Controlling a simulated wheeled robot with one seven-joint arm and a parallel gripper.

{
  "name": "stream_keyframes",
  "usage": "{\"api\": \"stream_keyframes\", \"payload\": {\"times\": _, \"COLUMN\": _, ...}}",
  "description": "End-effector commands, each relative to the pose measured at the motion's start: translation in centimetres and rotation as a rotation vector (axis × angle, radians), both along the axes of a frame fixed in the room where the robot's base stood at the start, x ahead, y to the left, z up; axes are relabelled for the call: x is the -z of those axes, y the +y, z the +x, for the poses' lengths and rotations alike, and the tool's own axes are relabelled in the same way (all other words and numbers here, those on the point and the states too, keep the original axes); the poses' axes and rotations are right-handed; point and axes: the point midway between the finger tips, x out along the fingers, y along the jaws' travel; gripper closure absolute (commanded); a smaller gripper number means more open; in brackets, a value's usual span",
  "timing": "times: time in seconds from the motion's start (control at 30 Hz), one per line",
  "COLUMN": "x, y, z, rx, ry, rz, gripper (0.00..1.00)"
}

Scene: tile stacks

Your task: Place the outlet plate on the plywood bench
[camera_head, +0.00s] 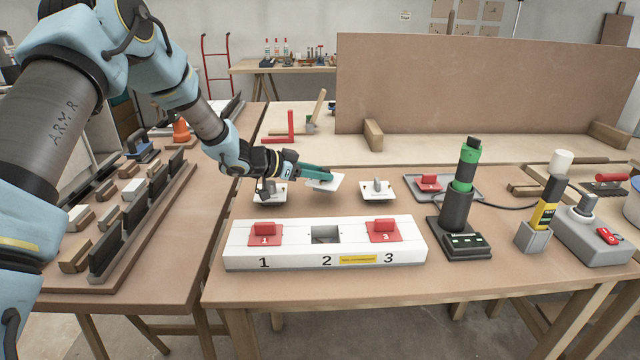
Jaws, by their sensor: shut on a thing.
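My gripper (318,174) is shut on a white plate (327,183), held tilted above the brown bench top (470,276), behind the white numbered box. I take this plate for the outlet plate; its face is too small to read and partly hidden by the fingers. It appears apart from the bench surface. One white plate with a grey part (277,199) lies on the bench to the left, partly behind my gripper's wrist. Another white plate with a grey toggle (377,196) lies to the right. Bare bench shows between these two plates.
The white box (290,257) has red pieces at 1 and 3 and an open square hole at 2. A dark tray with a red piece (428,184), a black-green tool (461,200) and a yellow-black tool (546,205) stand right. A tile rack (150,215) is left.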

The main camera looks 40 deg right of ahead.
Motion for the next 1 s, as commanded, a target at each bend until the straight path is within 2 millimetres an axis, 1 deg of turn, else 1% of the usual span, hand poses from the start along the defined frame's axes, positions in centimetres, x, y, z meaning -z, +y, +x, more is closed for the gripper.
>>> {"api": "stream_keyframes", "payload": {"times": 0.23, "x": 3.1, "y": 0.0, "z": 0.0, "rx": -0.001, "ry": 0.002, "rz": 0.001, "gripper": 1.0}}
{"api": "stream_keyframes", "payload": {"times": 0.3, "x": 3.4, "y": 0.0, "z": 0.0, "rx": 0.0, "ry": 0.0, "rz": -0.001, "gripper": 1.0}}
{"api": "stream_keyframes", "payload": {"times": 0.57, "x": 3.6, "y": 0.0, "z": 0.0, "rx": 0.0, "ry": 0.0, "rz": -0.001, "gripper": 1.0}}
{"api": "stream_keyframes", "payload": {"times": 0.6, "x": 3.7, "y": 0.0, "z": 0.0, "rx": 0.0, "ry": 0.0, "rz": 0.0, "gripper": 0.6}}
{"api": "stream_keyframes", "payload": {"times": 0.87, "x": 3.6, "y": 0.0, "z": 0.0, "rx": 0.0, "ry": 0.0, "rz": 0.0, "gripper": 0.31}}
{"api": "stream_keyframes", "payload": {"times": 1.0, "x": 3.6, "y": 0.0, "z": 0.0, "rx": 0.0, "ry": 0.0, "rz": 0.0, "gripper": 0.31}}
